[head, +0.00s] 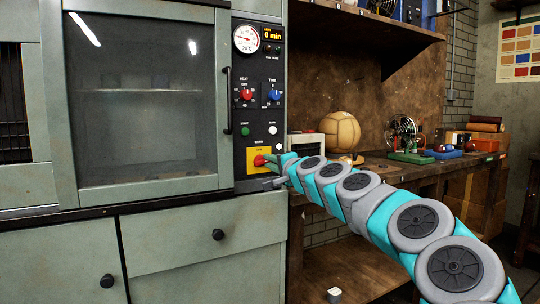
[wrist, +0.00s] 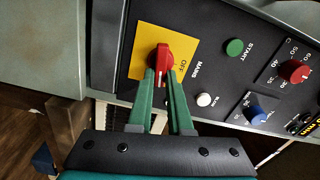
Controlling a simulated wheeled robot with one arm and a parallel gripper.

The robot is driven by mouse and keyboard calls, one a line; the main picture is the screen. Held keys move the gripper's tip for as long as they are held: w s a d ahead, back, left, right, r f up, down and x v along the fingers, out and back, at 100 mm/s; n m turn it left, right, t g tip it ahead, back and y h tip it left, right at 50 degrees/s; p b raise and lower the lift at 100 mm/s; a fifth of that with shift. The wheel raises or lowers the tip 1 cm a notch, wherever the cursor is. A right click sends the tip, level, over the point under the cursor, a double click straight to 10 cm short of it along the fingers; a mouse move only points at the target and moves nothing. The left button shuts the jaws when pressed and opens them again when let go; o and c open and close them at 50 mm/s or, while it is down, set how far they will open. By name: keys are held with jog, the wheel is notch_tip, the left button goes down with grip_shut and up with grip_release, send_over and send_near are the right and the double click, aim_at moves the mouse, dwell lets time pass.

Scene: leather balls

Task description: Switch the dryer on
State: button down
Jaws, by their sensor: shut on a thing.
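The dryer (head: 45,150) is a grey-green cabinet with a closed glass door and a black control panel (head: 258,100) on its right side. The red mains knob (wrist: 160,57) sits on a yellow plate (wrist: 140,45) low on the panel. In the head view my gripper (head: 270,162) reaches the yellow plate from the right. The display (head: 272,34) reads "0 min".
Above the mains knob are a green start button (head: 244,131), a white button (head: 272,130), a red dial (head: 246,94) and a blue dial (head: 274,95). A workbench (head: 400,178) with a leather ball (head: 339,132) stands to the right.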

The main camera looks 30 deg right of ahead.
jog(key=shift+m+p, duration=0.65)
jog(key=shift+m, duration=0.45)
jog(key=shift+f, duration=0.15)
jog(key=c, duration=0.8)
grip_release()
jog(key=shift+c, duration=0.2)
jog(key=s, duration=0.7)
jog(key=shift+s+d+b, duration=0.15)
jog(key=shift+s+b, duration=0.25)
jog(key=shift+b, duration=0.05)
